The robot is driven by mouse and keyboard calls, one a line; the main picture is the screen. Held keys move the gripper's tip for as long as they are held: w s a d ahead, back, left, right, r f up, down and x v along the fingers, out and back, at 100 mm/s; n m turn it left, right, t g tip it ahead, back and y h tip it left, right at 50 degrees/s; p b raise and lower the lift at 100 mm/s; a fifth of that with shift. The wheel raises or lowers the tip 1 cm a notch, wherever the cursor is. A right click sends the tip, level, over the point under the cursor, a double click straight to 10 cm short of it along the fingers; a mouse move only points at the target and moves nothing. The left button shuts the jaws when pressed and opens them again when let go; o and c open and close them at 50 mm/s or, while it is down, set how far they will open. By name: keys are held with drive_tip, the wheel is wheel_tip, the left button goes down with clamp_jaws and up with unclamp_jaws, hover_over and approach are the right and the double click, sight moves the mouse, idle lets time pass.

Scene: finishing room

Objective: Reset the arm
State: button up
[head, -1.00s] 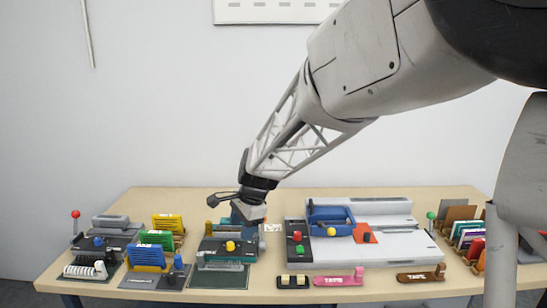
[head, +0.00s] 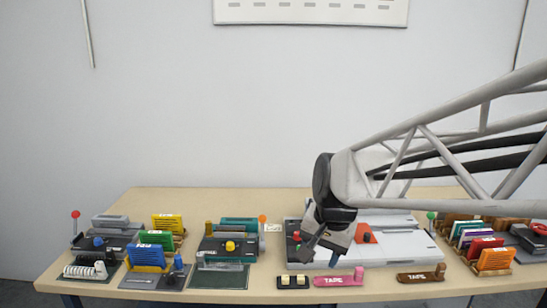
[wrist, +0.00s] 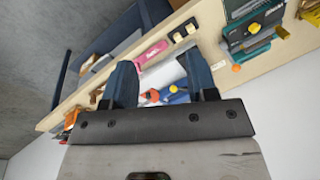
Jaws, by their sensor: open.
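My gripper (head: 322,252) is over the table's middle right, in front of the grey-white machine (head: 400,246), fingers pointing down. In the wrist view its two dark blue fingers (wrist: 162,78) are spread apart with nothing held between them. Beyond and between them show the machine's blue part (wrist: 175,96) and a pink tape dispenser (wrist: 150,52). In the head view my gripper hides most of the machine's blue part. I cannot tell the exact height of the fingertips above the table.
The pink tape dispenser (head: 338,277), a black block with pale buttons (head: 293,282) and a brown tape dispenser (head: 420,276) line the front edge. A green machine (head: 228,245) and coloured card racks (head: 147,256) stand left. More card racks (head: 495,260) stand right.

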drive_tip(key=s+d+f+n+h, duration=0.1)
drive_tip(key=s+d, duration=0.3)
drive_tip(key=s, duration=0.4)
drive_tip(key=s+d+f+n+h, duration=0.1)
drive_tip(key=s+d+n, duration=0.2)
drive_tip(key=s+d, duration=0.2)
drive_tip(key=shift+s+t, duration=0.3)
drive_tip(key=shift+s, duration=1.15)
